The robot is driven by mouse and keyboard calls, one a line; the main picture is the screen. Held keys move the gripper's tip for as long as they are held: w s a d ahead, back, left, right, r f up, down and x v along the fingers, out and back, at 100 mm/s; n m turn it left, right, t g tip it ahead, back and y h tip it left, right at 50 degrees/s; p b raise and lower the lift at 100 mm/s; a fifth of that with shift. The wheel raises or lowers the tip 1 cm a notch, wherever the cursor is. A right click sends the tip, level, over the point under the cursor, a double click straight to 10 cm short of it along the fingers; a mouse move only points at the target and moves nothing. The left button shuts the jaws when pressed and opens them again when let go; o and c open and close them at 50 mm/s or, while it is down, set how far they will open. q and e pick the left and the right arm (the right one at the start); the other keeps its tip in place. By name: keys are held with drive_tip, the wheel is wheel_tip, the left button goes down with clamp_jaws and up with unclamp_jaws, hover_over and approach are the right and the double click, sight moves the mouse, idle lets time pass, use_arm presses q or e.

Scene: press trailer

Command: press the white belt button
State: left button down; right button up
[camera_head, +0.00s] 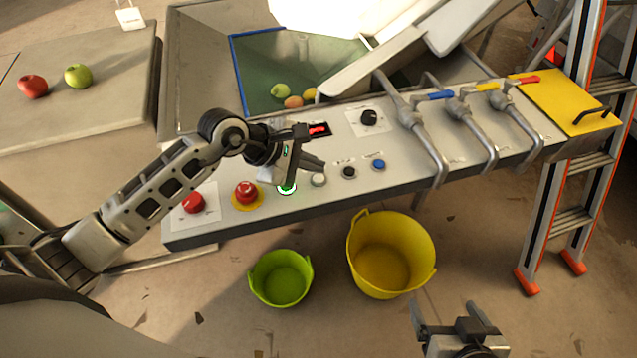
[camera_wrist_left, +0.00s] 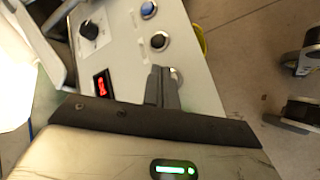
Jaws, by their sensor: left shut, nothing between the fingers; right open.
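The white button (camera_head: 318,180) sits on the grey control panel, between a green-lit button (camera_head: 287,188) and a black button (camera_head: 349,172). My left gripper (camera_head: 318,165) is shut and empty, its fingertips just above and behind the white button in the head view. In the left wrist view the shut fingers (camera_wrist_left: 163,82) partly cover the white button (camera_wrist_left: 177,75). I cannot tell whether they touch it. My right gripper (camera_head: 445,308) is open and empty, low in front of the panel.
A blue button (camera_head: 379,165) lies right of the black one. A red mushroom button (camera_head: 245,192) and another red button (camera_head: 193,203) are to the left. Pipe levers (camera_head: 425,145) rise at the right. Green (camera_head: 281,279) and yellow (camera_head: 391,255) buckets stand below.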

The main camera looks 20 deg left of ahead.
use_arm(q)
drive_tip(key=shift+f, duration=0.2)
idle(1.0)
idle(0.9)
drive_tip(key=shift+f, duration=0.15)
drive_tip(key=shift+f+b, duration=0.3)
drive_tip(key=shift+b, duration=0.25)
